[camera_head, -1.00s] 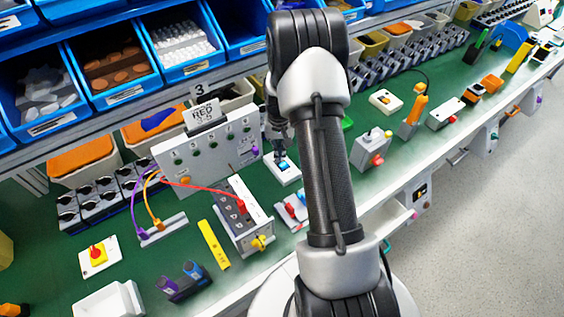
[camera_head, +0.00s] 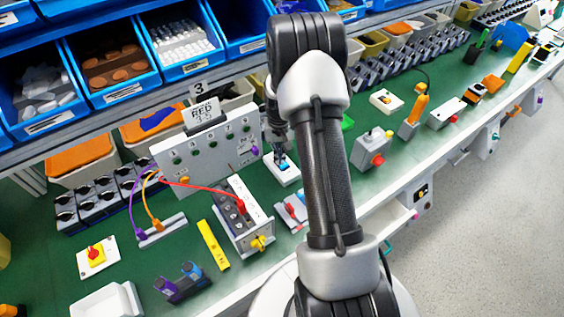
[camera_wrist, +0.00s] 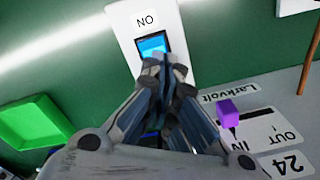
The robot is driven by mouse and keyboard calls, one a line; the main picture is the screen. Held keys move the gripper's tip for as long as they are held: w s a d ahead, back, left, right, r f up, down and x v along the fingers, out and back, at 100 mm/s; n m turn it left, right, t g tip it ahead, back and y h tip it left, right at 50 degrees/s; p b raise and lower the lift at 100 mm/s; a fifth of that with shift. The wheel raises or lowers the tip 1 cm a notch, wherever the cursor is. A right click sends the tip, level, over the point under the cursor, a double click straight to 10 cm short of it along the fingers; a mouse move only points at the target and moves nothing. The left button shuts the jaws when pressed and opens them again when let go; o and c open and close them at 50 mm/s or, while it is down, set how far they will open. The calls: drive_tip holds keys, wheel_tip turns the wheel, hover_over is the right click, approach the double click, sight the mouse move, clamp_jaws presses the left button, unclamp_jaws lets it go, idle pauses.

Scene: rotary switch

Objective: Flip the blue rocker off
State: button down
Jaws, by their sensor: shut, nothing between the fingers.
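The blue rocker (camera_wrist: 153,43) sits in a white switch plate (camera_wrist: 181,63) marked "NO" as seen in the wrist view. In the head view the white switch block (camera_head: 287,176) and its blue rocker (camera_head: 284,167) are on the green bench, right of the grey panel. My gripper (camera_wrist: 167,66) is shut and empty, its fingertips over the near end of the rocker. I cannot tell whether they touch it. In the head view my gripper (camera_head: 278,156) is just above the switch, partly hidden by my arm. The fingers cover the near part of the rocker.
A grey panel (camera_head: 205,150) labelled "RED" with jacks and cables stands left of the switch. It shows at the right of the wrist view with a purple piece (camera_wrist: 228,113). A green tray (camera_wrist: 33,122) lies left. A grey box with a red button (camera_head: 371,149) stands right.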

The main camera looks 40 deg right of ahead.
drive_tip(key=shift+f, duration=0.15)
drive_tip(key=shift+s, duration=0.1)
drive_tip(key=shift+r+p, duration=2.25)
drive_tip(key=shift+r, duration=1.25)
